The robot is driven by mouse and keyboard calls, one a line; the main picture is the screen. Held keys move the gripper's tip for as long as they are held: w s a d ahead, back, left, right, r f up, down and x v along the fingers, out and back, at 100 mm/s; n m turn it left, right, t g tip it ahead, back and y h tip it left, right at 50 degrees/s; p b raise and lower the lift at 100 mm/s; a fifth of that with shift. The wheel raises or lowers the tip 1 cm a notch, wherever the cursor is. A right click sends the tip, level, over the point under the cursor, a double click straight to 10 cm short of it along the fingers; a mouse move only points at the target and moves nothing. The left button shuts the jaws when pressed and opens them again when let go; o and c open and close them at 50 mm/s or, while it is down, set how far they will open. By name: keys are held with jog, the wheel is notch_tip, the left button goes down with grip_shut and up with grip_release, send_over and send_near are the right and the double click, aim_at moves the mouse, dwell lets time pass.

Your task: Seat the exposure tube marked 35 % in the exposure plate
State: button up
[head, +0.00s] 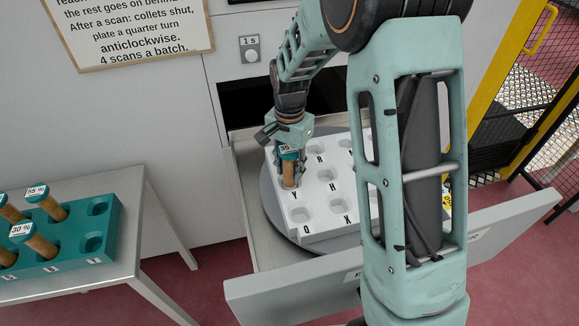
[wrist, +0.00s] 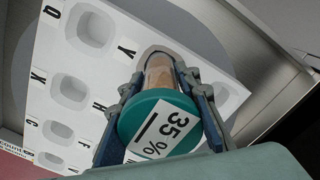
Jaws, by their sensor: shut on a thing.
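The tube marked 35 % (head: 289,175) has a teal cap and a tan, clear-walled body. In the wrist view its cap (wrist: 160,125) faces me with the label readable. My gripper (head: 288,150) is shut on it from above, a finger on each side just under the cap in the wrist view (wrist: 163,105). The tube stands about upright, its lower end at the hole lettered Y in the white exposure plate (head: 322,229). How deep it sits in that hole I cannot tell. The plate also shows in the wrist view (wrist: 105,70), with several empty lettered holes.
The plate lies on a grey round turntable (head: 270,205) in an open drawer (head: 290,290). At left, a teal rack (head: 105,240) with several capped tubes stands on a metal table (head: 130,200). A yellow-framed fence (head: 520,80) is at right. My arm hides the plate's right part.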

jog(key=shift+f+b, duration=0.55)
jog(key=shift+f, duration=0.3)
jog(key=o, duration=1.4)
